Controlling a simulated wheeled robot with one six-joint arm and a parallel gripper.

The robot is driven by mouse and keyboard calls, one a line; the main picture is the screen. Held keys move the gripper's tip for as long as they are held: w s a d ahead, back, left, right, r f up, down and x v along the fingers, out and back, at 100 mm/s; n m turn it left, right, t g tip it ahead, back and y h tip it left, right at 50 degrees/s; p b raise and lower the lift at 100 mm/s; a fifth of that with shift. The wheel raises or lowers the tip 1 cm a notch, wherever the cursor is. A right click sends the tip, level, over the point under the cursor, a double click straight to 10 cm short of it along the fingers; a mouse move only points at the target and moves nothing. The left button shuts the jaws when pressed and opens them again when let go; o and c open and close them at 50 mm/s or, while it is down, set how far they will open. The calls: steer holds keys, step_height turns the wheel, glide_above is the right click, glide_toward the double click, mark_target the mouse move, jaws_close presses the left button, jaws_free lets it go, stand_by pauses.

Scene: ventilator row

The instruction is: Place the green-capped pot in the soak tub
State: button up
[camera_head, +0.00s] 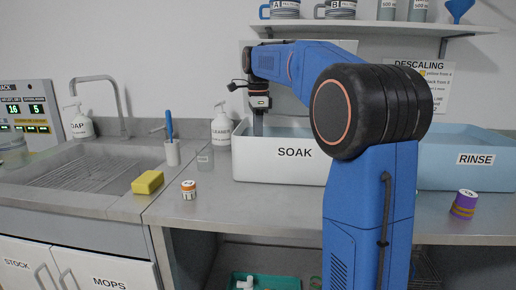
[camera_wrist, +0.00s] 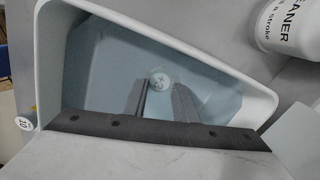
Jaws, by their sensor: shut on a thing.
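The soak tub (camera_head: 278,165) is the white tub with the SOAK label on the counter; its rim and pale blue inside show in the wrist view (camera_wrist: 82,70). My gripper (camera_head: 258,130) points down into the tub, and the front wall hides its fingertips in the head view. In the wrist view my gripper (camera_wrist: 160,92) is shut on the green-capped pot (camera_wrist: 159,79), whose round pale green top shows between the fingertips, inside the tub's outline. The pot is hidden in the head view. I cannot tell whether it touches the tub floor.
An orange-capped pot (camera_head: 188,190) and a yellow sponge (camera_head: 148,182) are left of the tub. The rinse tub (camera_head: 455,170) and a purple pot (camera_head: 464,203) are at the right.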

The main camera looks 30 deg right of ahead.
steer(key=shift+f, duration=1.6)
steer(key=shift+f, duration=0.15)
steer(key=o, duration=1)
step_height(320, 180, up, 7)
steer(key=shift+r, duration=0.4)
steer(key=shift+s, duration=0.15)
